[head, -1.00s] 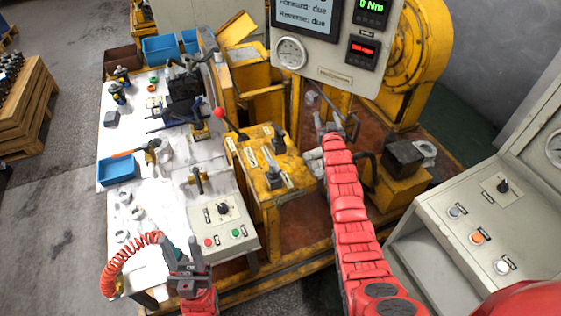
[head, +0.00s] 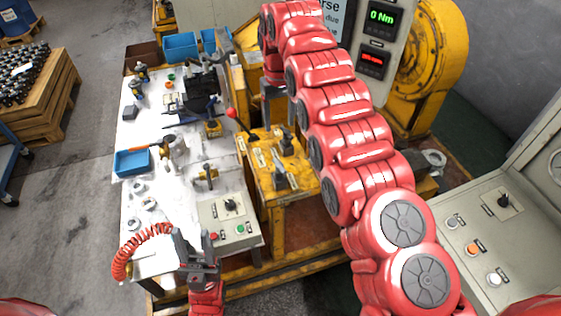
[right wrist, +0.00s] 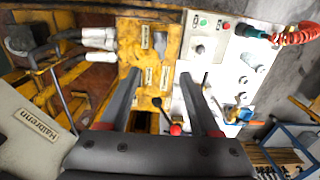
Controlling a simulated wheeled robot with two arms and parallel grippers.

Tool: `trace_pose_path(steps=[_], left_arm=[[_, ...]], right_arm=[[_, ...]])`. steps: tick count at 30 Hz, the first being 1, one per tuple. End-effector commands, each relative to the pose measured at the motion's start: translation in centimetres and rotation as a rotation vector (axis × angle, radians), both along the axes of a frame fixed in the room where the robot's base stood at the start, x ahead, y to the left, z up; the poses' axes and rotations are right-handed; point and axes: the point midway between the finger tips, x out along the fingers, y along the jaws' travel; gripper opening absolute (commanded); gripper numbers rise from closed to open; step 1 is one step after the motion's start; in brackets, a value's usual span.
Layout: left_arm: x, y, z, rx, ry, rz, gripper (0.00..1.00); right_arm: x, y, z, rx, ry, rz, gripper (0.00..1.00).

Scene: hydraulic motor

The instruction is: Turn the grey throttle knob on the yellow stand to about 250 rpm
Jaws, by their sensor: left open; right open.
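The yellow stand (head: 287,186) is right of the white table, with dark grey controls on its top. One grey control (head: 280,176) is near its front and another (head: 287,143) is further back; I cannot tell which is the throttle knob. A lever with a red ball (head: 231,113) is at the stand's left. My right gripper (head: 274,100) hangs pointing down behind the stand's top, partly hidden by my arm. In the right wrist view my right gripper (right wrist: 160,74) is open and empty, with the yellow stand (right wrist: 150,62) beyond its fingers. My left gripper (head: 195,238) is open at the table's front.
A grey switch box (head: 222,222) sits at the white table's front right corner. Tools and a blue bin (head: 132,162) are on the table. The green display (head: 381,18) reads 0 Nm; the red display (head: 371,62) is unreadable. A grey console (head: 475,235) is at the right.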

Motion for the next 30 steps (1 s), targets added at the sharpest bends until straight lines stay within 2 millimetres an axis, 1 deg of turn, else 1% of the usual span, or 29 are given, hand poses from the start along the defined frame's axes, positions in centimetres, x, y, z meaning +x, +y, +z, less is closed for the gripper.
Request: trace_pose_path(steps=[7, 8, 9, 13, 20, 21, 24, 25, 30], left_arm=[[0.0, 0.0, -1.1, 0.000, 0.000, 0.000, 0.48], [0.0, 0.0, -0.2, 0.000, 0.000, 0.000, 0.48], [0.0, 0.0, 0.3, 0.000, 0.000, 0.000, 0.48], [0.0, 0.0, 1.4, 0.000, 0.000, 0.000, 0.48], [0.0, 0.0, 3.9, 0.000, 0.000, 0.000, 0.48], [0.0, 0.0, 3.8, 0.000, 0.000, 0.000, 0.48], [0.0, 0.0, 4.1, 0.000, 0.000, 0.000, 0.48], [0.0, 0.0, 3.4, 0.000, 0.000, 0.000, 0.48], [0.0, 0.0, 2.7, 0.000, 0.000, 0.000, 0.48]], right_arm=[[0.1, -0.2, -3.3, 0.001, 0.000, -0.002, 0.64], [0.2, -0.2, -3.3, 0.000, 0.000, -0.003, 0.64], [0.2, -0.2, -3.7, -0.001, -0.001, -0.002, 0.64], [0.0, 0.0, -5.7, 0.005, 0.000, -0.001, 0.64], [-0.2, 0.1, -11.4, 0.001, 0.006, 0.000, 0.64], [-0.1, 0.2, -12.5, 0.003, 0.002, 0.001, 0.64], [-0.1, 0.1, -14.5, 0.001, 0.000, 0.000, 0.64], [0.0, 0.2, -15.3, 0.003, -0.002, 0.001, 0.64], [0.2, 0.1, -16.8, 0.004, -0.005, -0.001, 0.64]])
